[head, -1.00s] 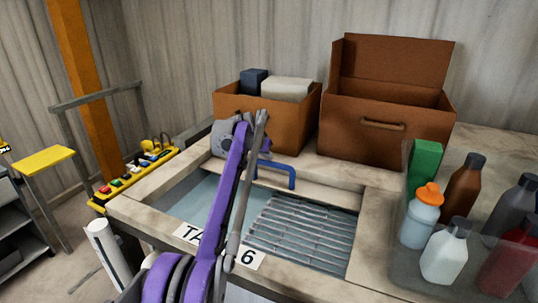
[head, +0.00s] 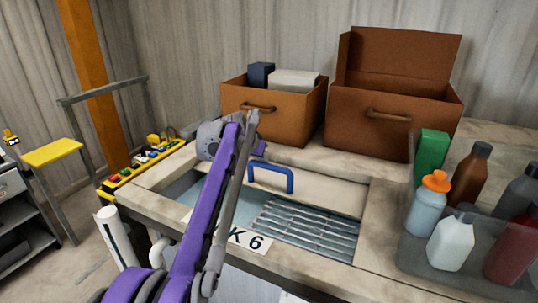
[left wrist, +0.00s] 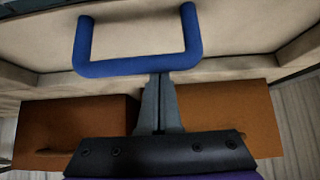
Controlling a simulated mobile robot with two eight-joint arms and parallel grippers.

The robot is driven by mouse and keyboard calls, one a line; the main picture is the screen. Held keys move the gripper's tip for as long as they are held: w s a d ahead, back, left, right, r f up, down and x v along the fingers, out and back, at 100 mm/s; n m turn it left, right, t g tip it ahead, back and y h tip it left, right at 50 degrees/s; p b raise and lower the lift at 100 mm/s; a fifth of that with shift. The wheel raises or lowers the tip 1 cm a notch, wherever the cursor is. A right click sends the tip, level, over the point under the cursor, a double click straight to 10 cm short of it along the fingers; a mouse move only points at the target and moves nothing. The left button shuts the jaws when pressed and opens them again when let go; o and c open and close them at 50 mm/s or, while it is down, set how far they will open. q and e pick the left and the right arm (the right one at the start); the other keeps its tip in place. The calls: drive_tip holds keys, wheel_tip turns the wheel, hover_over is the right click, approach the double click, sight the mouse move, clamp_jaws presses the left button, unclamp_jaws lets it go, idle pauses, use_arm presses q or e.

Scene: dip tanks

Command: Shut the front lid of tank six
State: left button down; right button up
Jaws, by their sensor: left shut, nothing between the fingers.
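Tank six is set into the beige counter, with a partly hidden label (head: 250,239) on its front edge. Its beige lid (head: 325,192) with a blue handle (head: 272,166) covers the back of the opening. The front stays open, showing liquid and a metal grate (head: 305,228). My left arm crosses the tank and hides part of it; its fingers are hidden in the head view. In the left wrist view my left gripper (left wrist: 160,80) is shut and empty, its tips at the blue handle's bar (left wrist: 138,67); I cannot tell whether they touch. My right gripper is not in view.
Two brown boxes (head: 275,112) (head: 390,125) stand behind the tank. A clear bin at right holds several bottles (head: 428,203). A yellow control panel (head: 145,165) is at the left end. A yellow-topped stand (head: 52,152) is farther left.

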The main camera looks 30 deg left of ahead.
use_arm(q)
drive_tip(key=s+d+p, duration=0.1)
drive_tip(key=s, duration=2)
drive_tip(key=shift+p, duration=0.35)
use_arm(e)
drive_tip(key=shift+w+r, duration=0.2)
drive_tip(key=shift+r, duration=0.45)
use_arm(q)
drive_tip(key=shift+d+f, duration=0.1)
drive_tip(key=shift+f, duration=0.05)
wheel_tip(320, 180, up, 8)
drive_tip(key=s+p, duration=0.2)
drive_tip(key=shift+s, duration=0.25)
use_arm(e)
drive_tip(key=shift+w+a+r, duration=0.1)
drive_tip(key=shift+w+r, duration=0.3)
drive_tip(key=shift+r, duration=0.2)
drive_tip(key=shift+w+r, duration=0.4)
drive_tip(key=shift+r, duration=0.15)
